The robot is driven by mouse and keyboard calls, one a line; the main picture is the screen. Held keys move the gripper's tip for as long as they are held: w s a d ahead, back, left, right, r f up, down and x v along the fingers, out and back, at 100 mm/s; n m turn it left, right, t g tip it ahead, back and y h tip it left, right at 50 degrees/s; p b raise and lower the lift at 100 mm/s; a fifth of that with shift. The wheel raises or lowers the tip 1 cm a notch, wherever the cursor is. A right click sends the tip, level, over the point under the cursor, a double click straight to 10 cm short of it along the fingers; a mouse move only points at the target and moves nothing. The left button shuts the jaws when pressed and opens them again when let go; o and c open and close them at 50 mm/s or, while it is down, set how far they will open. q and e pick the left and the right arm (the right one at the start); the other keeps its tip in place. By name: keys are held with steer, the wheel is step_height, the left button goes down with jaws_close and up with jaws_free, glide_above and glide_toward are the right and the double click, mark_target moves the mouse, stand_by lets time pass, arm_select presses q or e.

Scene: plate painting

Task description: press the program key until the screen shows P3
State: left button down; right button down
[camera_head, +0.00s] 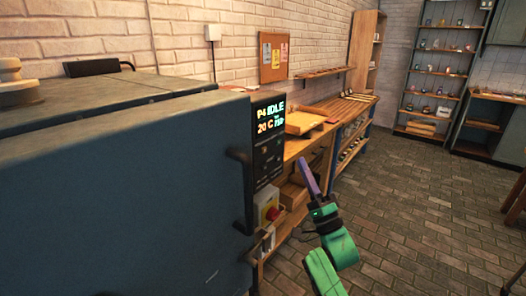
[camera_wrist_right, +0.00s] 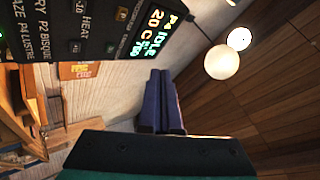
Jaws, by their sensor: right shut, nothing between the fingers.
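The screen (camera_head: 270,117) on the kiln's control panel reads P4 IDLE, with 20 C below it. It also shows in the right wrist view (camera_wrist_right: 153,33), turned on its side. The panel (camera_head: 266,165) carries dark keys under the screen; the wrist view shows labels such as HEAT and -10, and a key label that looks like PROGRAM (camera_wrist_right: 122,14) beside the screen. My right gripper (camera_head: 303,162) is shut and empty, its dark blue fingers (camera_wrist_right: 161,75) pointing up, to the right of the panel and apart from it. My left gripper is out of view.
The large blue-grey kiln (camera_head: 130,190) fills the left, with a dark handle (camera_head: 243,190) by the panel. A red button on a yellow box (camera_head: 271,213) sits below the panel. A wooden bench (camera_head: 318,140) runs behind. The brick floor (camera_head: 420,220) at right is open.

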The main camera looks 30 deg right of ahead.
mark_target(264, 150)
steer(key=w+a+b, duration=0.2)
steer(key=w, duration=0.6)
steer(key=shift+w+a, duration=0.3)
steer(key=shift+w, duration=0.05)
stand_by(1.7)
steer(key=shift+w+a, duration=0.15)
steer(key=shift+w, duration=0.25)
steer(key=shift+w+a, duration=0.1)
steer(key=shift+w, duration=0.25)
stand_by(0.4)
steer(key=shift+s, duration=0.15)
steer(key=shift+s+d, duration=0.2)
steer(key=shift+s, duration=0.45)
steer(key=shift+w+p, duration=0.1)
steer(key=shift+p, duration=0.25)
